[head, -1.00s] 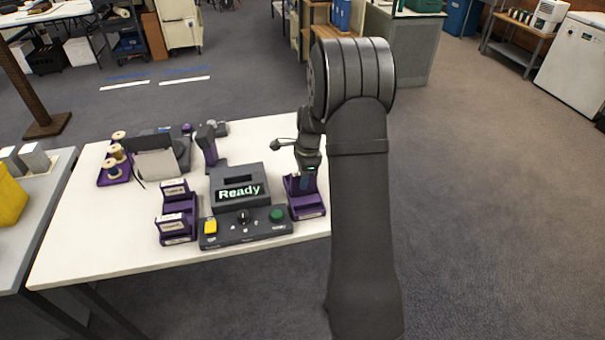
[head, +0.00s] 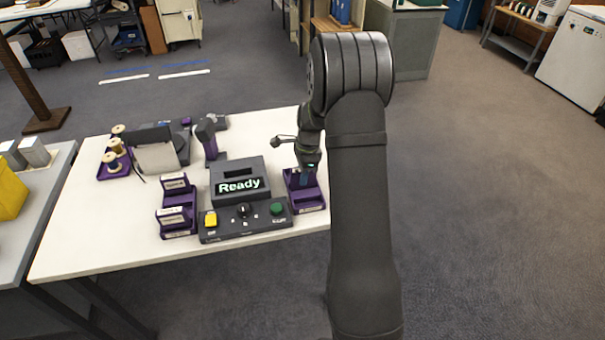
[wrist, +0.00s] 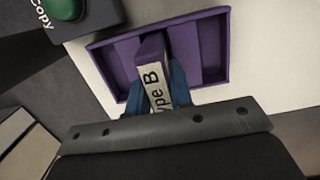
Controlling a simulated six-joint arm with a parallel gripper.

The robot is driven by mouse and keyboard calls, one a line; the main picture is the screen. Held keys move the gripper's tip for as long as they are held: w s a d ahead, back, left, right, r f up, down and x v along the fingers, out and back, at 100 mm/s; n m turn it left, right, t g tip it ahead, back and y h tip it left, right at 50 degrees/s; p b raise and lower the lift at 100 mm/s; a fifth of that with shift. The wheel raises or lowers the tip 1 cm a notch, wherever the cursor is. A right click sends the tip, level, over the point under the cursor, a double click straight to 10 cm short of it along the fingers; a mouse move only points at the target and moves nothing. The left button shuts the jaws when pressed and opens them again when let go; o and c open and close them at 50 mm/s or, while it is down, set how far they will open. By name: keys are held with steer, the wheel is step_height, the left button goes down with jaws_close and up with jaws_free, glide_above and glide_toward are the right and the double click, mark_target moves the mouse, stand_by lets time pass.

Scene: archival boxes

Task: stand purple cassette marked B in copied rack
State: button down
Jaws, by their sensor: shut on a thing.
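My gripper (head: 307,179) is shut on a purple cassette (wrist: 152,48) with a white label, of which "ype B" is readable in the wrist view. Blue fingertips lie on both sides of it. The cassette is upright at the purple copied rack (head: 312,207), on the right side of the white table. In the wrist view the rack (wrist: 217,40) surrounds the cassette's far end, with an empty part to its right. I cannot tell whether the cassette touches the rack floor. My gripper hides much of the cassette in the head view.
The grey copier (head: 240,180) reading "Ready" stands left of the rack, with a control panel (head: 243,228) and green button (head: 277,208) close by. Another purple rack (head: 180,232) holds labelled cassettes. A purple tray with spools (head: 113,172) sits far left.

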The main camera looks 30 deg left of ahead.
steer(key=shift+f, duration=0.1)
steer(key=c, duration=1.2)
jaws_free()
step_height(320, 180, up, 17)
steer(key=w+d, duration=0.1)
steer(key=shift+w+d, duration=0.2)
steer(key=shift+d, duration=0.05)
steer(key=f, duration=0.5)
steer(key=s+a+f, duration=0.1)
steer(key=f, duration=1.1)
steer(key=shift+s+a+f, duration=0.1)
steer(key=shift+s+a, duration=0.1)
steer(key=shift+a, duration=0.05)
steer(key=shift+r, duration=0.3)
